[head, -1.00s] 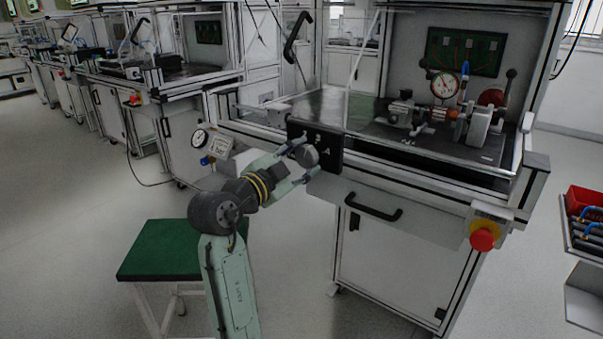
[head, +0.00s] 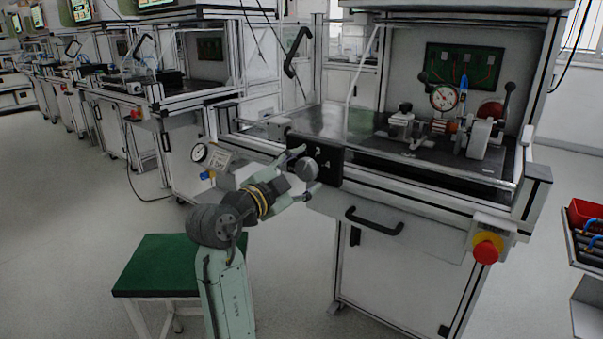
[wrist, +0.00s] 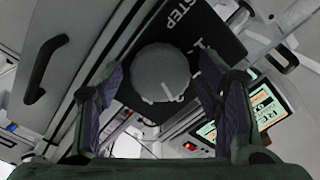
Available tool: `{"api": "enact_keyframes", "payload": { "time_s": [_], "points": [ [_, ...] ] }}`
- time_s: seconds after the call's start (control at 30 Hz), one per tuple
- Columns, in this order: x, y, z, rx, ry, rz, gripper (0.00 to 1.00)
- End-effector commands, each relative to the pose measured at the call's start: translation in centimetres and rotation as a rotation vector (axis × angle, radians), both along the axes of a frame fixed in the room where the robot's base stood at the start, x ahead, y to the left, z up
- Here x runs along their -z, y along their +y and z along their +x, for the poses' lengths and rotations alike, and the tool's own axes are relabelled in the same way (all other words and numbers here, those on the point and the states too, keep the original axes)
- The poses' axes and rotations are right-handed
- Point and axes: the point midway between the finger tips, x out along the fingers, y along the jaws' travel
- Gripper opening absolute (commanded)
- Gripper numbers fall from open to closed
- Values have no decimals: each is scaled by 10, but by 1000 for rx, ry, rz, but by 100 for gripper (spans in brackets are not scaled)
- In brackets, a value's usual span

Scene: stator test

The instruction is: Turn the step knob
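The step knob (head: 306,169) is a round grey knob on a black panel (head: 328,166) at the front left of the workstation. In the wrist view the knob (wrist: 158,75) sits near the middle, with a white pointer line toward its lower right. The panel beside it reads "STEP" in white. My gripper (head: 308,168) reaches the panel from the lower left, its fingers on opposite sides of the knob. In the wrist view my gripper (wrist: 157,82) is open, with a gap visible between each finger and the knob.
A black drawer handle (head: 374,222) and a red stop button (head: 486,251) are on the workstation front. A pressure gauge (head: 200,153) is left of my gripper. A green-topped stool (head: 155,265) stands beside my arm. A lit screen (wrist: 265,108) shows in the wrist view.

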Motion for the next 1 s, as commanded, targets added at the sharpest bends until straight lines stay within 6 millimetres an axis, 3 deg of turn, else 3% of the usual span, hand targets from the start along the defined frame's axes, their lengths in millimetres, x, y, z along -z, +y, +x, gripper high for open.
{"api": "enact_keyframes", "payload": {
  "time_s": [0.47, 0.8, 1.0],
  "points": [
    [0, 8, -9, -3, 0, -1, 66],
    [0, 49, -65, -3, 0, -1, 66],
    [0, 66, -89, -2, -1, -1, 66]
  ]
}}
